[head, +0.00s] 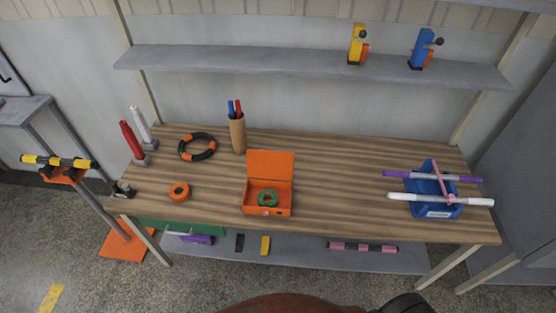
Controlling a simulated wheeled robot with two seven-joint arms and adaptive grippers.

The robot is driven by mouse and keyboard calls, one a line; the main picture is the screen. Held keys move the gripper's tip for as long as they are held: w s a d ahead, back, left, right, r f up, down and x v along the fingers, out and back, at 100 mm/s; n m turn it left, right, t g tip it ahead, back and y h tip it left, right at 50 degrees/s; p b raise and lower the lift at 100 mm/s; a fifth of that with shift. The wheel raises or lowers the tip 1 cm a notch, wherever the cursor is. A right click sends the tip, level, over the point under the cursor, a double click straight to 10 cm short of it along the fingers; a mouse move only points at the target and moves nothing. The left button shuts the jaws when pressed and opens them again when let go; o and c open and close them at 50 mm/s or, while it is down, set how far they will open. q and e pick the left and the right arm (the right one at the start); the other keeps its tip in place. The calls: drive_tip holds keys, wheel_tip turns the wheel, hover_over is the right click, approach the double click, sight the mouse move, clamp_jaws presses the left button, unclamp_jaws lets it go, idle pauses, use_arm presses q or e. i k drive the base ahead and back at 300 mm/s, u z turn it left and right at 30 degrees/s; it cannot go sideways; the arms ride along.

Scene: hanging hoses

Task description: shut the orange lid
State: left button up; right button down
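An orange box (267,211) stands on the wooden workbench (330,215), near the middle of its front edge. Its orange lid (270,164) is open and stands up at the back of the box, leaning slightly away. Neither of my grippers can be made out in the head view.
An orange tape roll (179,192) and a black-orange ring (197,147) lie left of the box. A brown pen cup (238,135) stands behind it. A blue bin (433,196) with rods across it stands at right. The bench between box and bin is clear.

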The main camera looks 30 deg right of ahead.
sight(269, 164)
drive_tip(key=z, duration=0.8)
drive_tip(key=i, duration=0.7)
drive_tip(key=u, duration=0.65)
drive_tip(key=i, duration=0.6)
drive_tip(key=u, duration=0.45)
